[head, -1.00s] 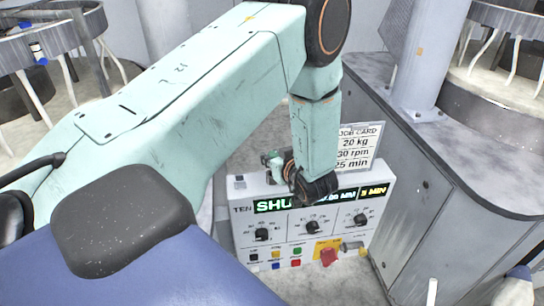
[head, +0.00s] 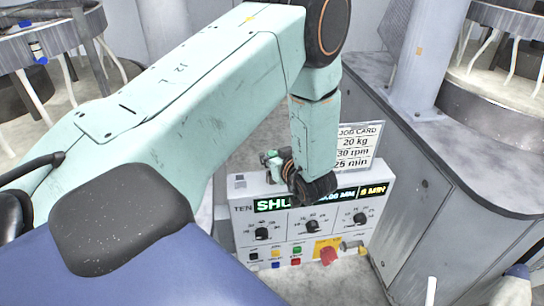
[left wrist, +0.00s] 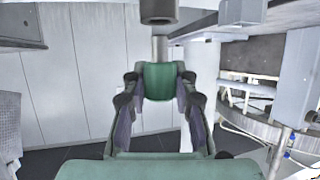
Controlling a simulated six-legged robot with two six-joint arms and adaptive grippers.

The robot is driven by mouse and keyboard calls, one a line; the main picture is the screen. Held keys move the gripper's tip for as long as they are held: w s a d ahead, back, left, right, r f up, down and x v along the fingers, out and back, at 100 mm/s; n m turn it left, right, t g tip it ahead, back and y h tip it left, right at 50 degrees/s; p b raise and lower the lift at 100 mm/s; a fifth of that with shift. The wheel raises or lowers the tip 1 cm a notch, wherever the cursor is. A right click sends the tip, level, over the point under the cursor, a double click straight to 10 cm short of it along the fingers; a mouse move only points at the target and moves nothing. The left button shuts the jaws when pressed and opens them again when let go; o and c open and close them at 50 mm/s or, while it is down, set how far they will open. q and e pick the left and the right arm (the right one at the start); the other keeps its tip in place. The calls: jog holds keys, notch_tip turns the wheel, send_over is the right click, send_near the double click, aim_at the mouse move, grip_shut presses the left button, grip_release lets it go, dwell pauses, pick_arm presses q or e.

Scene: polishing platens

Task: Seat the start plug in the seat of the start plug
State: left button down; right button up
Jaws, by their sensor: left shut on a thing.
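My left gripper (left wrist: 159,92) is shut on a green, rounded piece, which I take for the start plug (left wrist: 158,80). In the left wrist view a grey stem stands above the green piece, and a dark cylinder shows at the top edge. In the head view the left gripper (head: 276,162) is small and partly hidden behind my wrist, above the top edge of the control box (head: 240,214). A bit of green shows at its fingers. I cannot make out the seat of the start plug for sure. My right gripper is not in view.
The box front carries a lit display (head: 275,204), three black knobs, small coloured buttons and a red knob (head: 328,256) on a yellow plate. A job card (head: 357,150) stands behind it. A grey cabinet (head: 410,185) is close on the right. Round platen machines stand at both sides.

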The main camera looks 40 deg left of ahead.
pick_arm(q)
jog(key=shift+f, duration=0.2)
jog(key=shift+w+f+b, duration=0.1)
jog(key=shift+f+b, duration=0.2)
jog(key=shift+f, duration=0.15)
jog(key=shift+f, duration=0.2)
jog(key=shift+f+b, duration=0.85)
jog(key=shift+f, duration=0.05)
jog(key=c, duration=1)
grip_release()
jog(key=shift+r, duration=0.1)
jog(key=shift+v, duration=3.8)
